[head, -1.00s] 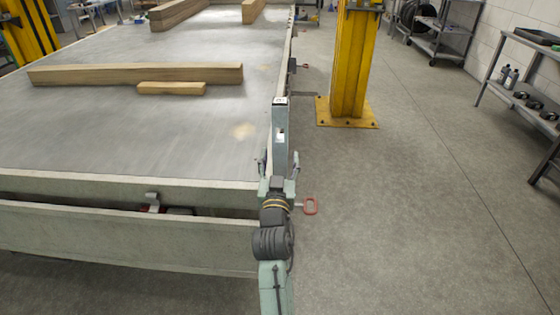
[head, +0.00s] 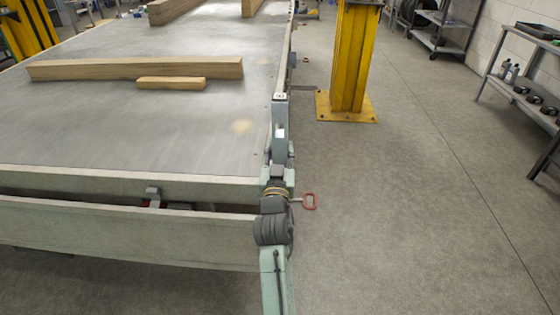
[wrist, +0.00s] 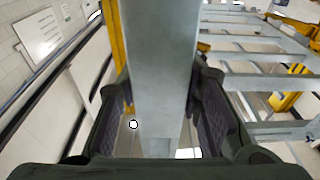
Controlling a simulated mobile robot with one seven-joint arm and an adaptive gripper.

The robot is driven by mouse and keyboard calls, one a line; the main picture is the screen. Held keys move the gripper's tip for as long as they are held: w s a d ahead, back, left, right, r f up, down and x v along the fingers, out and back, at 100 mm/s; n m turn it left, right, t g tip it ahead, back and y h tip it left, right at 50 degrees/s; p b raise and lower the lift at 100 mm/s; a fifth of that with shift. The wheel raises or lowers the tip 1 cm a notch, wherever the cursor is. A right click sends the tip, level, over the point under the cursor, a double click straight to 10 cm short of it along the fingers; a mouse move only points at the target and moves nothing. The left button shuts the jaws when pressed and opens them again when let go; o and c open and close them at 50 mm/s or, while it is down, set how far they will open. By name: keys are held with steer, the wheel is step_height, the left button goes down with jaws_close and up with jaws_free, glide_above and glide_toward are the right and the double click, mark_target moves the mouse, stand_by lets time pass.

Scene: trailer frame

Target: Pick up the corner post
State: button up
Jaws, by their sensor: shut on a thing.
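The corner post (head: 280,125) is a grey metal upright at the near right corner of the trailer bed (head: 150,125). Its top end shows above the bed; its lower part is hidden behind my gripper (head: 278,162). In the wrist view the post (wrist: 157,50) runs up the middle as a broad flat grey face. The dark pads of my gripper (wrist: 163,105) are on both sides of it, and the gripper is shut on it. I cannot tell whether the post's foot is still seated at the corner.
A long timber (head: 135,69) and a short block (head: 171,83) lie on the bed. A yellow column (head: 350,60) stands right of the trailer. The floor to the right is clear up to a shelf (head: 520,95).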

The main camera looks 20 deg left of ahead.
mark_target(280, 96)
jaws_close()
steer(key=shift+r, duration=0.15)
step_height(280, 96, up, 18)
steer(key=shift+f+b, duration=0.1)
steer(key=shift+b, duration=0.8)
stand_by(0.4)
